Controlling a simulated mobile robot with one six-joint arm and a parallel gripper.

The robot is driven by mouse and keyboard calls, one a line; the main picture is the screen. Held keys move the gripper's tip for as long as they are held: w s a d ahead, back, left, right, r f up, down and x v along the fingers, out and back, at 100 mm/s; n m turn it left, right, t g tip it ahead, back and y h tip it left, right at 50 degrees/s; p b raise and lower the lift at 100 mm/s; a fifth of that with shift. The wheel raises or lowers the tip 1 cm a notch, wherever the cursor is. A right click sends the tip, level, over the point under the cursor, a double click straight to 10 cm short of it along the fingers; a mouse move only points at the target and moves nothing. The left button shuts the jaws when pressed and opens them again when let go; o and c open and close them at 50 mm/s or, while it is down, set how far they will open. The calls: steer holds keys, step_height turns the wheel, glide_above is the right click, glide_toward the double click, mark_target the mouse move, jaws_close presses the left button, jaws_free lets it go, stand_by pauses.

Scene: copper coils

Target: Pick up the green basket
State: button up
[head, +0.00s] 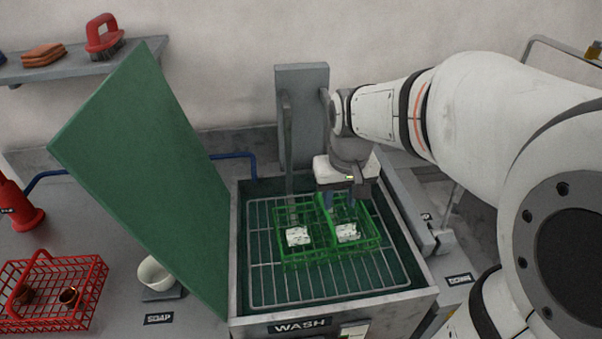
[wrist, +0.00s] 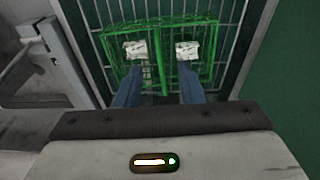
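The green basket (head: 308,262) is a wire basket with a raised middle handle. It sits on the wire rack (head: 270,284) inside the wash box (head: 240,250) and holds two pale white pieces (head: 298,236). My gripper (head: 340,202) points down over the basket's far side, close to the handle. In the wrist view the basket (wrist: 205,75) lies ahead of the blue fingers (wrist: 160,92), which are spread apart with the handle bar between them. The fingers do not visibly touch the handle. The exact height of the fingertips against the handle is hard to tell.
The wash box's green lid (head: 140,170) stands open on the left. A grey post (head: 302,110) rises behind the box.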

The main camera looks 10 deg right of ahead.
steer(key=shift+g, duration=0.8)
steer(key=w+f+b, duration=0.2)
steer(key=w+f, duration=0.7)
steer(key=shift+w, duration=0.2)
steer(key=shift+w+f, duration=0.15)
steer(key=shift+f, duration=0.15)
steer(key=f, duration=0.7)
steer(key=shift+w+f+p, duration=0.2)
steer(key=shift+w+p, duration=0.1)
steer(key=shift+w, duration=0.05)
steer(key=shift+c, duration=0.3)
jaws_close()
